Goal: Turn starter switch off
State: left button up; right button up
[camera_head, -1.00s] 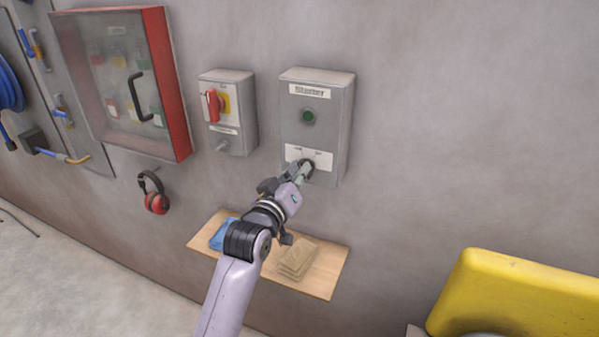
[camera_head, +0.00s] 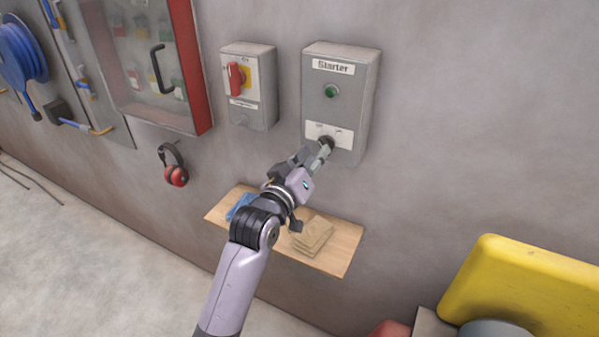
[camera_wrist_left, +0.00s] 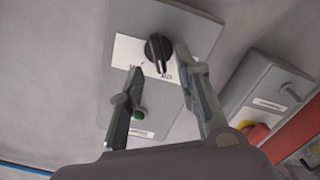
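The grey starter box (camera_head: 345,110) is on the wall, with a "Starter" label and a green lamp or button (camera_head: 331,91). Its black rotary switch (camera_head: 327,142) sits on a white label plate near the bottom. My left gripper (camera_head: 322,152) is at the switch in the head view and partly covers it. In the left wrist view the switch (camera_wrist_left: 158,47) lies just beyond and between the two spread fingertips of my left gripper (camera_wrist_left: 160,60). Both fingers look apart from it, though contact is hard to judge. My right gripper is not in view.
A grey box with a red handle (camera_head: 235,79) is left of the starter box. A wooden shelf (camera_head: 340,250) with brown bags (camera_head: 312,238) is below. A yellow object (camera_head: 530,290) is lower right.

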pick_arm(q)
jog(key=v, duration=0.9)
jog(key=shift+w, duration=0.1)
